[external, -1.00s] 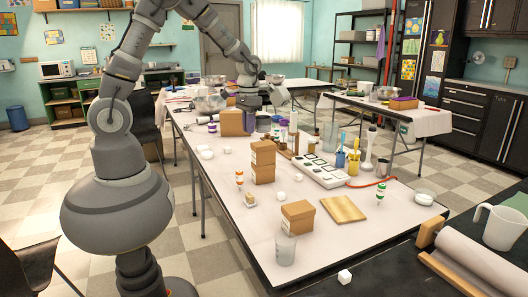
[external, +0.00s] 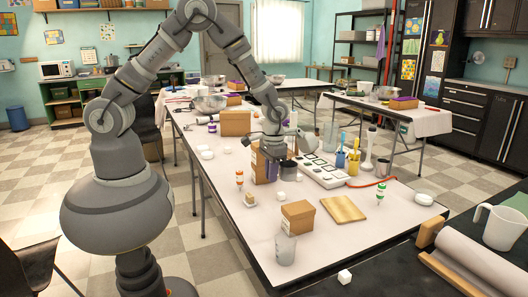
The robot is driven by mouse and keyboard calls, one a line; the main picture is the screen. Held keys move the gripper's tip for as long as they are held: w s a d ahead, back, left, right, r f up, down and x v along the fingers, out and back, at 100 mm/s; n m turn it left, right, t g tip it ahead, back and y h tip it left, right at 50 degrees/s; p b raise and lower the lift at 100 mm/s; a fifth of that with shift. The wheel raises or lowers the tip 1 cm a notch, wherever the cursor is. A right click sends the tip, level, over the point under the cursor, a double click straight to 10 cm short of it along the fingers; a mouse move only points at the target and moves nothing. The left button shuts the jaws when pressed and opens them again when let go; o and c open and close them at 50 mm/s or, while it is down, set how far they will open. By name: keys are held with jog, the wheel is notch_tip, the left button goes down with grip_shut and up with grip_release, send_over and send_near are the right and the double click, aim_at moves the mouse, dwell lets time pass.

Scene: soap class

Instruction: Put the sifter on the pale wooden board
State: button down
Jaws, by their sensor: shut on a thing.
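The pale wooden board (external: 343,209) lies flat and bare on the near part of the white table. My gripper (external: 276,157) is above the middle of the table, up and to the left of the board. It is shut on the sifter (external: 288,172), a small dark grey metal cylinder that shows just below and right of the fingers. The fingertips are small and partly hidden by the gripper body, so the exact grip does not show. The sifter is apart from the board.
Another box (external: 298,217) and a clear cup (external: 285,249) stand left of the board. A green-capped bottle (external: 380,191) is right of it. A white burner strip (external: 322,172) lies behind.

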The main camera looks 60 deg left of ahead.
jog(key=f, duration=0.2)
jog(key=w+f, duration=0.1)
jog(key=f, duration=0.3)
jog(key=shift+w+d+f, duration=0.15)
jog(key=shift+w+f, duration=0.15)
jog(key=w+d+b, duration=0.1)
jog(key=w, duration=0.3)
jog(key=w+d+f+b, duration=0.1)
jog(key=w+b, duration=0.1)
jog(key=w, duration=0.2)
jog(key=w+d+b, duration=0.1)
jog(key=w, duration=0.4)
jog(key=shift+f, duration=0.2)
jog(key=shift+w+d+r, duration=0.1)
jog(key=shift+w+d, duration=0.05)
jog(key=shift+w, duration=0.3)
jog(key=shift+w+f+b, duration=0.1)
jog(key=shift+f+b, duration=1.1)
jog(key=shift+f, duration=0.5)
jog(key=shift+f, duration=0.15)
jog(key=c, duration=1.1)
grip_release()
jog(key=shift+c, duration=0.2)
